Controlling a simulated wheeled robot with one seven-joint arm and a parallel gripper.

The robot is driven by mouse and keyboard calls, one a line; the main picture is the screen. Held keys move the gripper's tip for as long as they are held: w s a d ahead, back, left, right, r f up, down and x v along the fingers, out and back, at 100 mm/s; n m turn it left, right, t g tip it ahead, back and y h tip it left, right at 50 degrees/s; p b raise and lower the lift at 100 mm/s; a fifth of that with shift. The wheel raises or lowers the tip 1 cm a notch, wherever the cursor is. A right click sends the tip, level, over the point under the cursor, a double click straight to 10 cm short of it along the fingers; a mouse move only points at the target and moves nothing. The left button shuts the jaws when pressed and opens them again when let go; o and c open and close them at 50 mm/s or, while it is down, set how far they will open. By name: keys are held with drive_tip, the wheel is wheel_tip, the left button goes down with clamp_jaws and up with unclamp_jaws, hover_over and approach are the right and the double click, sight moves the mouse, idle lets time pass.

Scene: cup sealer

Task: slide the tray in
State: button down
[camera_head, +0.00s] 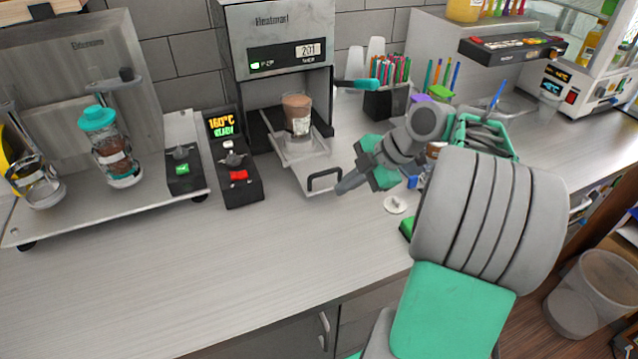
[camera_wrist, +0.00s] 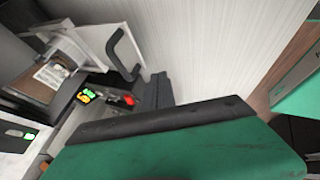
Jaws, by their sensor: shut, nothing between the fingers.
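The sealer (camera_head: 264,38) is a metal machine with a lit display against the back wall. Its light grey tray (camera_head: 316,173) sticks out of the front opening, over the counter. A clear cup with brown contents (camera_head: 297,113) stands in the tray's back part, at the opening; it also shows in the wrist view (camera_wrist: 58,72). The tray's black handle (camera_head: 324,180) is at its front edge and shows in the wrist view (camera_wrist: 124,48). My gripper (camera_head: 346,185) is shut and empty, its tip just right of the handle; I cannot tell whether they touch.
A control box with a red button (camera_head: 238,172) stands left of the tray. A black holder of coloured pens or straws (camera_head: 386,100) is behind my gripper. A small white round item (camera_head: 396,204) lies below it. The front counter is clear.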

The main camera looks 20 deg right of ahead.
drive_tip(key=x, duration=0.6)
drive_tip(key=shift+a+r+p, duration=0.1)
drive_tip(key=shift+p, duration=0.25)
drive_tip(key=w, duration=0.1)
drive_tip(key=w+p, duration=0.1)
drive_tip(key=w, duration=0.1)
drive_tip(key=shift+w+a+r+p, duration=0.15)
drive_tip(key=shift+w+a+p, duration=0.05)
drive_tip(key=shift+w+p, duration=0.1)
drive_tip(key=shift+w, duration=0.15)
